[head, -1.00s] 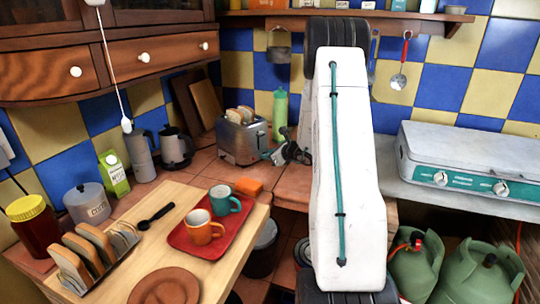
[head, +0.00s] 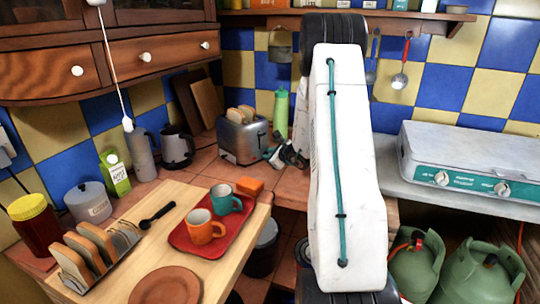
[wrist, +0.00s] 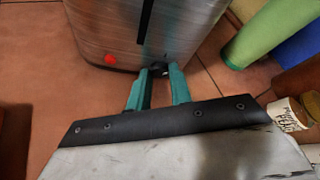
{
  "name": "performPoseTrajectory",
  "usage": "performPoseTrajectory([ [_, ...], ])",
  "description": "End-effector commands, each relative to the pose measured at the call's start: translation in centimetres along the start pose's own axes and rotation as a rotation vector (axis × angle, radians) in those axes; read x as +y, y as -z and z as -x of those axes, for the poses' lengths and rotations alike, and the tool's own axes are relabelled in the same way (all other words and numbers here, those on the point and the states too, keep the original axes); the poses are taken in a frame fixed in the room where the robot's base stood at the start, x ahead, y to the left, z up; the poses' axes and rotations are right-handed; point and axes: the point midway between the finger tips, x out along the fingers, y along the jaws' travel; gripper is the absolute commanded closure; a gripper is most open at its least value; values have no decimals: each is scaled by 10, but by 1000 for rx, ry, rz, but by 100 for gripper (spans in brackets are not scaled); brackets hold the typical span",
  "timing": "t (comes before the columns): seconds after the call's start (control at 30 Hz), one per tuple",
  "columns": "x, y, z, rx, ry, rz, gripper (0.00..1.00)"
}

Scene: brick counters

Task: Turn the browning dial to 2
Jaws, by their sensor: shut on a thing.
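The silver toaster (head: 240,142) stands on the tiled counter with bread slices (head: 240,114) in its top. In the wrist view its brushed metal end (wrist: 120,28) fills the top, with a dark vertical slot and a red button (wrist: 110,59) low down. The small black browning dial (wrist: 159,67) sits low on this end, between my gripper's teal fingertips (wrist: 158,75). My gripper is shut on the dial. The dial's marks and pointer cannot be read. In the head view my gripper (head: 272,158) is at the toaster's lower right, partly hidden by my arm.
A green bottle (head: 281,113) stands close behind my gripper and shows at the wrist view's upper right (wrist: 265,30). A kettle (head: 176,147) stands left of the toaster. A red tray (head: 183,241) with two mugs is on the wooden board in front.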

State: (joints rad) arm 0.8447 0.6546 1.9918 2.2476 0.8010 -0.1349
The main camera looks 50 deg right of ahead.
Motion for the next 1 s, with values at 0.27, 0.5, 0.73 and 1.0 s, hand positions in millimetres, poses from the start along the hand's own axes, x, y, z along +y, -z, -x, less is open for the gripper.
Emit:
performPoseTrajectory([
  [0.27, 0, 0, 0, 0, -1, 0, 57],
  [0.5, -1, 0, 6, 0, 0, -1, 57],
  [0.73, -2, 0, 42, 0, 2, -1, 57],
  [1.0, 0, 0, 75, 0, -1, 0, 57],
])
